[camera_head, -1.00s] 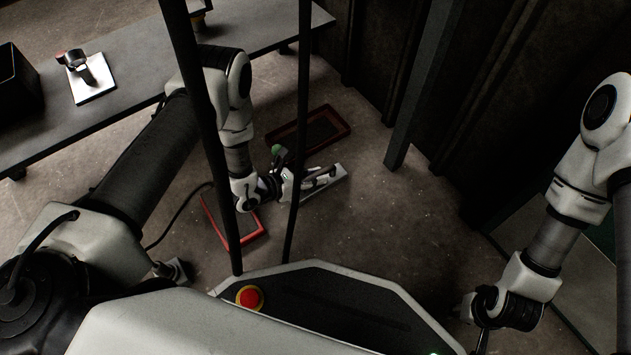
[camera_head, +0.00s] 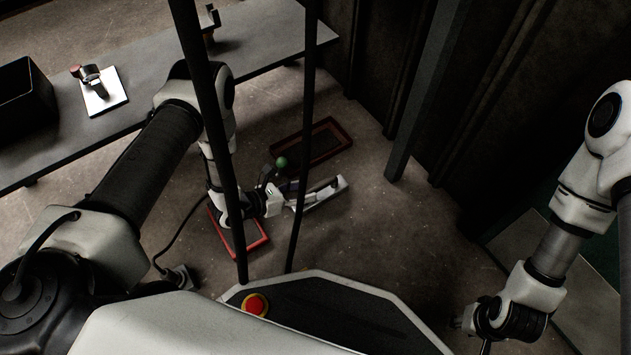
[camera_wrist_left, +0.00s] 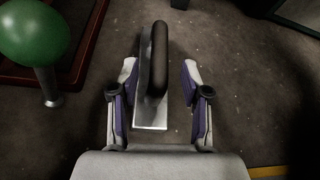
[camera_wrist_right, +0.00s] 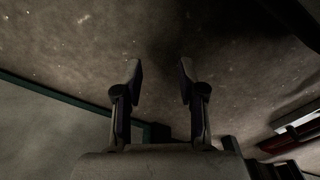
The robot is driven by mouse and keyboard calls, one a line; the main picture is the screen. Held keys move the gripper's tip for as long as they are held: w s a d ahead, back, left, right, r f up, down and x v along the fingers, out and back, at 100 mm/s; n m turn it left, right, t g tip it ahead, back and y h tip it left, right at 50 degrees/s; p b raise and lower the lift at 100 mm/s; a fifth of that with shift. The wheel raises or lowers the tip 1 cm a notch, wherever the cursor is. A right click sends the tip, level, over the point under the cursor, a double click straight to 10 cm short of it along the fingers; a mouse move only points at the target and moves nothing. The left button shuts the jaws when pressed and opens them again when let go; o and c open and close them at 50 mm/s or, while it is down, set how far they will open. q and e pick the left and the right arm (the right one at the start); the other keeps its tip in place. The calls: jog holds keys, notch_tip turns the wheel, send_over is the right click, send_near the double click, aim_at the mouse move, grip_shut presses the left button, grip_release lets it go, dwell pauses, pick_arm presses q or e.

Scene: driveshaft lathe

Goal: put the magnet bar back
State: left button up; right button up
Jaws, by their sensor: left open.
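The magnet bar is a pale metal bar with a dark rounded handle. In the left wrist view the magnet bar (camera_wrist_left: 150,118) lies lengthwise between my left gripper's fingers (camera_wrist_left: 159,72), with a gap on both sides. The fingers are open and not closed on it. In the head view the magnet bar (camera_head: 322,195) is low, near the floor, at the end of my left arm; its near end is partly covered by the gripper. Whether it touches the floor is unclear. My right gripper (camera_wrist_right: 160,67) is open and empty over bare floor.
A green ball on a post (camera_head: 281,162) stands close beside my left gripper. A dark red-rimmed tray (camera_head: 340,128) lies behind it, and a red frame (camera_head: 262,240) lies nearer. A bench (camera_head: 150,85) holds a black bin (camera_head: 25,100) and a white plate (camera_head: 118,92).

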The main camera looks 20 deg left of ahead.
pick_arm(q)
jog(key=p+v, duration=0.2)
jog(key=v, duration=0.4)
jog(key=shift+s+a+r+p, duration=0.2)
jog(key=shift+a+p, duration=0.05)
jog(key=shift+p, duration=0.05)
pick_arm(e)
jog(key=r, duration=0.2)
jog(key=s+r, duration=0.1)
jog(key=r, duration=0.1)
